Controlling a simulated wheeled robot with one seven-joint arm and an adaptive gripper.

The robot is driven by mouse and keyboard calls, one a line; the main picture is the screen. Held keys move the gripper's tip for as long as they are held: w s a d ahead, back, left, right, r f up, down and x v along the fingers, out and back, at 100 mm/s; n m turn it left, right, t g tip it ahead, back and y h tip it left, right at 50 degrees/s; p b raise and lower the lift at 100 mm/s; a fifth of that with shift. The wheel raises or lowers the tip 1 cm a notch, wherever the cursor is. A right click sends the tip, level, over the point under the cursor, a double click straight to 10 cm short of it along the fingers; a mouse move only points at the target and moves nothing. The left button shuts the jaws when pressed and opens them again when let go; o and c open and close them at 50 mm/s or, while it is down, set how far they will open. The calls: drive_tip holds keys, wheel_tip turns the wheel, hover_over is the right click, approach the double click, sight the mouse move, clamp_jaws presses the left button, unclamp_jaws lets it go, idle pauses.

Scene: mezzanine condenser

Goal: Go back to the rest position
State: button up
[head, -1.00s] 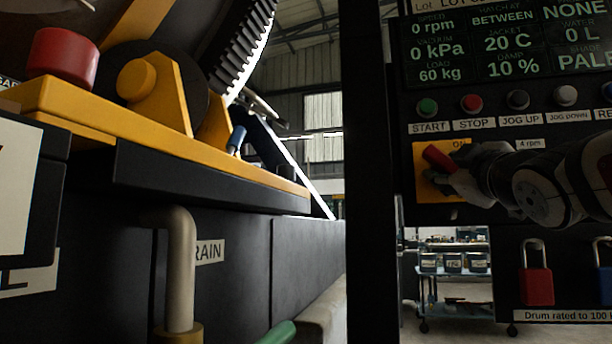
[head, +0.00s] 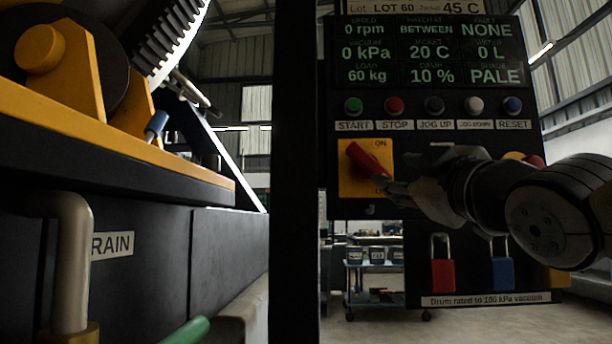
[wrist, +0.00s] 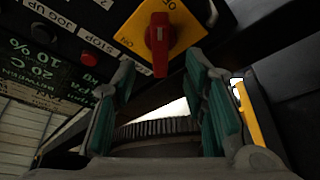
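The red rotary switch handle (head: 369,162) sits on a yellow plate (head: 352,185) marked ON at its top, on the black control panel. The handle slants from upper left to lower right. It also shows in the wrist view (wrist: 158,40), just beyond the fingertips. My gripper (head: 392,187) is just right of and below the handle, with its arm reaching in from the right. In the wrist view my gripper (wrist: 160,72) has its two green-padded fingers apart with nothing held between them. Whether a fingertip still touches the handle is hard to tell.
Above the switch are several buttons (head: 434,105) and a display (head: 430,50) reading 0 rpm. Red (head: 443,275) and blue (head: 501,272) padlocks hang below. A black post (head: 297,170) stands left of the panel. The yellow-and-black machine (head: 110,160) fills the left side.

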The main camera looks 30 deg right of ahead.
idle(0.5)
drive_tip(key=a+f+m+g+y, duration=0.25)
drive_tip(key=f+g, duration=0.25)
drive_tip(key=f, duration=0.7)
drive_tip(key=a+f+m+g+y, duration=0.15)
drive_tip(key=a+f+g, duration=0.25)
drive_tip(key=f, duration=0.7)
drive_tip(key=s+a+f+m+g+y, duration=0.1)
drive_tip(key=s+a+f+g, duration=0.5)
drive_tip(key=s+f, duration=0.3)
drive_tip(key=s+a+f+m+g+y, duration=0.1)
drive_tip(key=s+a+f+g+y, duration=0.1)
drive_tip(key=s+a+f+g, duration=0.55)
wheel_tip(320, 180, up, 35)
drive_tip(key=s+d+t+p, duration=0.1)
drive_tip(key=t+p, duration=0.5)
drive_tip(key=p, duration=2.8)
drive_tip(key=shift+s+d+f, duration=0.15)
drive_tip(key=shift+s+d, duration=0.2)
drive_tip(key=shift+d, duration=0.15)
drive_tip(key=shift+t, duration=0.25)
